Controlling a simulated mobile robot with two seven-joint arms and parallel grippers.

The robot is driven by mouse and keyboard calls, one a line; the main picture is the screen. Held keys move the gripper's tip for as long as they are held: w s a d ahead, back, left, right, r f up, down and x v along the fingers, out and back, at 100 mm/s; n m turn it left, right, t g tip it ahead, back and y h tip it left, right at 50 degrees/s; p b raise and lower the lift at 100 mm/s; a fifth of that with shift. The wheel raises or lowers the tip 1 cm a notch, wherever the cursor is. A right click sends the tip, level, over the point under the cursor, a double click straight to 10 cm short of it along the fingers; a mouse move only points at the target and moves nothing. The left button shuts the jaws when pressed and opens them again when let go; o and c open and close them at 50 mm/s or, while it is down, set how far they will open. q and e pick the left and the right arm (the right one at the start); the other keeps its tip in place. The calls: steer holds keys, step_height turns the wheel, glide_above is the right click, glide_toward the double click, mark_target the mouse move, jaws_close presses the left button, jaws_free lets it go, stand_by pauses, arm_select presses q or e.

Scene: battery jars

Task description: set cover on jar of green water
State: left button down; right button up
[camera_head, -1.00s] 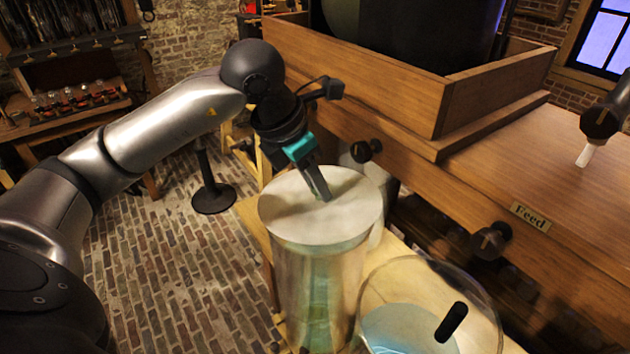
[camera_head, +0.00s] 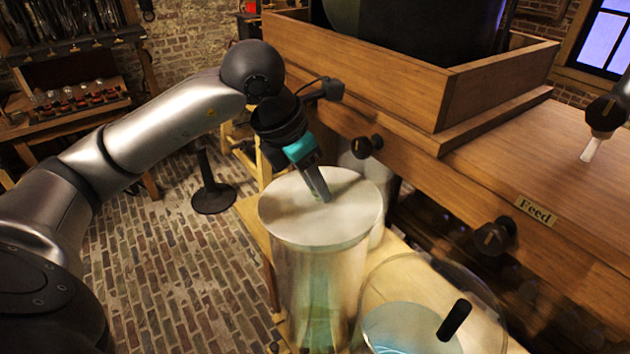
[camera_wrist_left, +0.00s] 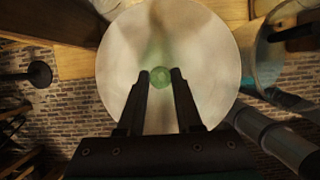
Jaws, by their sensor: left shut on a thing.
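The cover (camera_head: 290,215) is a pale, cloudy round disc. It is level over the mouth of a tall glass jar (camera_head: 312,285) with greenish water low inside. I cannot tell whether the cover touches the rim. My left gripper (camera_head: 325,197) comes down from above, shut on the cover's small green knob near the disc's centre. In the left wrist view, the knob (camera_wrist_left: 160,77) sits between my two fingertips, with the cover (camera_wrist_left: 205,60) beneath. My right gripper is not in view.
A second glass jar (camera_head: 385,280) with bluish water and a black handle or rod (camera_head: 453,320) stands close at right. A wooden cabinet with knobs and a "Feed" plate (camera_head: 535,212) rises behind it. A black stand (camera_head: 213,197) is on the brick floor at left.

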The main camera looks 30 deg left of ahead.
arm_select(q)
steer(key=shift+f, duration=0.2)
steer(key=shift+r, duration=0.2)
steer(key=shift+r+p, duration=0.4)
steer(key=shift+r, duration=0.2)
stand_by(0.8)
steer(key=shift+f+b, duration=0.75)
steer(key=shift+b, duration=0.2)
steer(key=c, duration=0.9)
jaws_free()
steer(key=shift+o, duration=0.2)
